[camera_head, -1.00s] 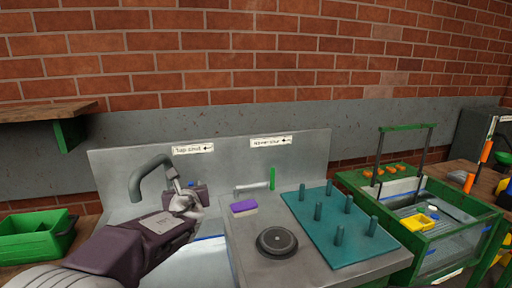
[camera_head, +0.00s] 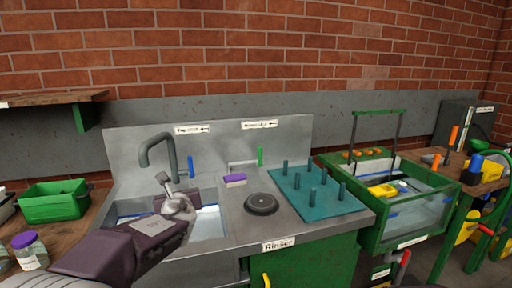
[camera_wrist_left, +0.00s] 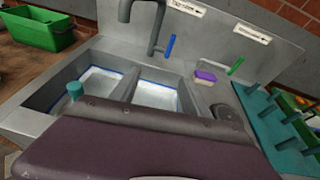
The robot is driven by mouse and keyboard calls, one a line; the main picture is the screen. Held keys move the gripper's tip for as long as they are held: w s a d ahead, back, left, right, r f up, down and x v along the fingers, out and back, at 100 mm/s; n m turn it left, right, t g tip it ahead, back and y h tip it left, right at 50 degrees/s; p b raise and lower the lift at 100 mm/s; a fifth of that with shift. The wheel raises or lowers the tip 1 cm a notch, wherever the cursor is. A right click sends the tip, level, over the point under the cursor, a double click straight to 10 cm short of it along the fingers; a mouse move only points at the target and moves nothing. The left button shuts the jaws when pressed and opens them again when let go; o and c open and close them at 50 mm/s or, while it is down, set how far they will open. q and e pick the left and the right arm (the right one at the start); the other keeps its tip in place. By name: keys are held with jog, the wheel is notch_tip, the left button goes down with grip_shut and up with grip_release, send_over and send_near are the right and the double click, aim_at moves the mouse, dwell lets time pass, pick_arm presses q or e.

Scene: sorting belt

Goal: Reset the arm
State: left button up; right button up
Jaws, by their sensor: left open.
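My left arm reaches in from the lower left in the head view. Its left gripper (camera_head: 174,196) is open and looks empty, in front of the tap (camera_head: 146,152) and over the sink basins (camera_head: 208,222). In the left wrist view, a dark part of my own arm fills the lower middle, with the basins (camera_wrist_left: 156,95) behind it. The fingertips do not show clearly there. My right gripper is not in view.
A purple-topped sponge (camera_head: 235,179), a black disc (camera_head: 262,204) and a teal peg board (camera_head: 318,205) lie on the counter right of the basins. A green bin (camera_head: 54,203) stands left. A green-framed tank (camera_head: 425,212) stands right.

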pick_arm(q)
jog(key=s+a+f+n+g+b, duration=0.1)
jog(key=s+f+n+g+b, duration=0.15)
jog(key=s+f+n, duration=0.4)
jog(key=s+a+f+n+g+b, duration=0.1)
jog(key=s+f+n+g, duration=0.25)
jog(key=f, duration=0.65)
jog(key=s+a+f+n+g+b, duration=0.1)
jog(key=s+f+n+g+b, duration=0.1)
jog(key=s+f+n, duration=0.5)
pick_arm(e)
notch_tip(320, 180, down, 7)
jog(key=b, duration=0.1)
pick_arm(q)
jog(key=s+d+f+n+g+h, duration=0.2)
jog(key=s+d+f+n, duration=0.2)
jog(key=s+f+n, duration=0.25)
jog(key=s+d+f+n+g+h, duration=0.3)
jog(key=s+d+f+n, duration=0.15)
jog(key=s+n, duration=0.35)
notch_tip(320, 180, up, 22)
jog(key=p, duration=2.2)
jog(key=shift+w+a, duration=0.2)
jog(key=shift+a, duration=0.15)
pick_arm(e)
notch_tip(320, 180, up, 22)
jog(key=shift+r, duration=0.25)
